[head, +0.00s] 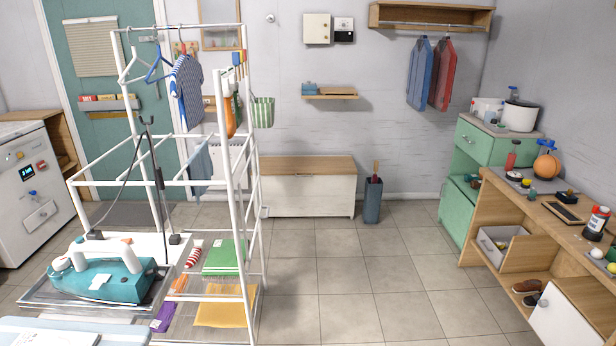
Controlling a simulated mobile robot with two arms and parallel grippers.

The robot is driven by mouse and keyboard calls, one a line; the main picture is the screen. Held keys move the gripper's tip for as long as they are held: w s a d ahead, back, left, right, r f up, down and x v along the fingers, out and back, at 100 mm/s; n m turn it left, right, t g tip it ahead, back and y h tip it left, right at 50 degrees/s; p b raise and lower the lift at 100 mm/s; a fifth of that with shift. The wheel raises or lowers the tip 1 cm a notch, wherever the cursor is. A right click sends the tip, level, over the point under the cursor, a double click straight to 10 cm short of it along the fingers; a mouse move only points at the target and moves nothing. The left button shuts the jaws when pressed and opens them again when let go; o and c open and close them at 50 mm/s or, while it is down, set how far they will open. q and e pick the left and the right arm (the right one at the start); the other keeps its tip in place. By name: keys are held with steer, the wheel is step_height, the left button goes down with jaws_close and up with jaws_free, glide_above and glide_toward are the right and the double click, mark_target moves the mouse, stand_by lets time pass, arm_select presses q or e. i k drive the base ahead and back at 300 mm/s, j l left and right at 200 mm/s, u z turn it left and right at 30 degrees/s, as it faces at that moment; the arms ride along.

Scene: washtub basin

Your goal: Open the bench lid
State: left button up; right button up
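The bench (310,194) stands against the far wall, with a white front and a wooden lid (305,166). The lid lies flat and looks closed. Its left end is partly hidden behind the white rack in the foreground. Neither of my grippers shows in the head view.
A white tube rack (246,200) with a teal iron (100,276) and hanging clothes fills the left foreground. A grey-blue bin (372,202) stands just right of the bench. A green cabinet (470,185) and wooden workbench (520,215) line the right. The tiled floor (345,275) between is clear.

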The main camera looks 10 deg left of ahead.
mark_target(296, 167)
steer(key=i+u, duration=0.15)
steer(key=u, duration=0.65)
steer(key=i+l+u, duration=1)
steer(key=l, duration=0.4)
